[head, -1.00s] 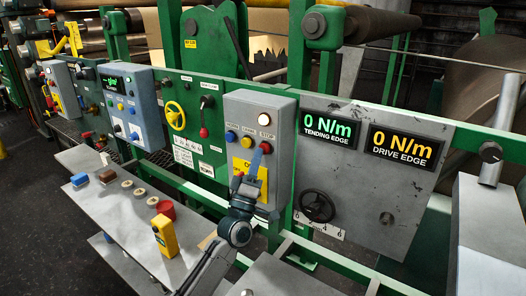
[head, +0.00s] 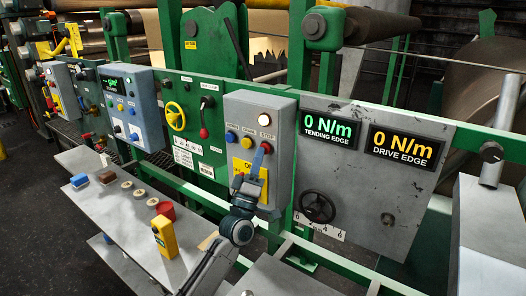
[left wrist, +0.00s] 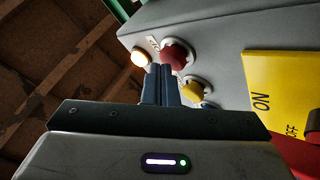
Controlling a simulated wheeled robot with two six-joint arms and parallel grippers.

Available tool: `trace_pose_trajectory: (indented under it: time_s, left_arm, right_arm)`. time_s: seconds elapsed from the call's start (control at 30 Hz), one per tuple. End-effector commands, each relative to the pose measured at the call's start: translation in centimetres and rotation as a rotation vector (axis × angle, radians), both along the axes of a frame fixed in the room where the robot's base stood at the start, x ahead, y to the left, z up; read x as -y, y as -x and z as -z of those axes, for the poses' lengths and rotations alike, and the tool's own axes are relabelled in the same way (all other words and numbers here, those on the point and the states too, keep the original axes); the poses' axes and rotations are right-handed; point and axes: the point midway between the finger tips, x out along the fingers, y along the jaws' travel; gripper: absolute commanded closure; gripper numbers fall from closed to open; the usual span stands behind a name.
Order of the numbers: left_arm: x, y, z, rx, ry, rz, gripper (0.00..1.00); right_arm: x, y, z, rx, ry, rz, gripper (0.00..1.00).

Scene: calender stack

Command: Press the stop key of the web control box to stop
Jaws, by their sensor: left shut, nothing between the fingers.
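The web control box (head: 246,112) is a grey box with a lit lamp (head: 264,118), a blue key (head: 231,136) and a yellow key (head: 247,142). The red stop key (left wrist: 176,54) shows in the left wrist view just beyond my fingertips, right of the lit lamp. My left gripper (head: 265,147) is shut and empty, tips at the stop key. I cannot tell whether they touch it. It also shows in the left wrist view (left wrist: 161,68). My right gripper is out of view.
A yellow ON plate (left wrist: 268,90) is on the box's lower front. A grey panel with torque displays (head: 330,129) and a black handwheel (head: 317,208) stands to the right. A shelf (head: 112,213) below left holds a yellow device (head: 164,237) and a red cylinder (head: 166,210).

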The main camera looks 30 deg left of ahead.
Motion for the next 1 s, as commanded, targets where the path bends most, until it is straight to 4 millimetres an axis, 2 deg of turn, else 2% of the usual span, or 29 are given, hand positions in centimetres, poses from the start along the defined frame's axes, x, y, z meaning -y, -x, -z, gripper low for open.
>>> trace_pose_trajectory:
  time_s: [0.57,1.0]
  left_arm:
    - [0.0,-0.3,0.0,0.000,0.000,0.000,1.00]
    - [-0.1,1.5,-0.1,-0.001,-0.001,0.001,1.00]
  right_arm:
    - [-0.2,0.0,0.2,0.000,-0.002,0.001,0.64]
    - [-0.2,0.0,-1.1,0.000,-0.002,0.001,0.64]
